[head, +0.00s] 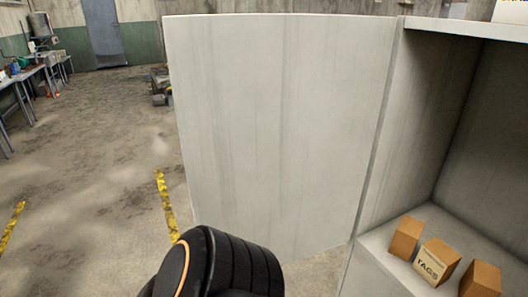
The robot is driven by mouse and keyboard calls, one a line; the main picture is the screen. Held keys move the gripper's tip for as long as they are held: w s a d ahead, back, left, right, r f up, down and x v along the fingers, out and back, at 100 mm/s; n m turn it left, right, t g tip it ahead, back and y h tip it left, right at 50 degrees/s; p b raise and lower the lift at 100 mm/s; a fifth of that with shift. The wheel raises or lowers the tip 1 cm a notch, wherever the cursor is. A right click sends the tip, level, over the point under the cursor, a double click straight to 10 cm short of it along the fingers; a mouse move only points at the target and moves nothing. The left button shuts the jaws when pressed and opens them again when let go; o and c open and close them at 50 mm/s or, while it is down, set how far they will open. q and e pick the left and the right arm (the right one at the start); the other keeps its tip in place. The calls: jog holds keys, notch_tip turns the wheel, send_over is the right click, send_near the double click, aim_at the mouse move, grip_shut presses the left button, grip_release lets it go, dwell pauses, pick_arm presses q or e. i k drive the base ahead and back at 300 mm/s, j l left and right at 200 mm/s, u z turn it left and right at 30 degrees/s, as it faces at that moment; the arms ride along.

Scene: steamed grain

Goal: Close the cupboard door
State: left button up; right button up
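The cupboard door (275,120) stands wide open and fills the middle of the head view. It is a pale grey, streaked panel. Its right edge meets the cupboard (415,125), whose open inside shows at the right. A black rounded part of my arm with an orange ring is at the bottom centre, in front of the door's lower part. I cannot tell whether it touches the door. Neither of my grippers shows in this view.
The concrete floor (95,190) with yellow stripes is clear at the left. Work tables (28,78) stand far left, and a grey-blue door (103,35) is in the back wall.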

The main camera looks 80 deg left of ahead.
aim_at(277, 114)
jog(key=k+j, duration=0.55)
jog(key=k, duration=0.15)
jog(key=k+j, duration=0.2)
jog(key=j, duration=0.2)
jog(key=k+j, duration=0.2)
jog(key=j, duration=1.15)
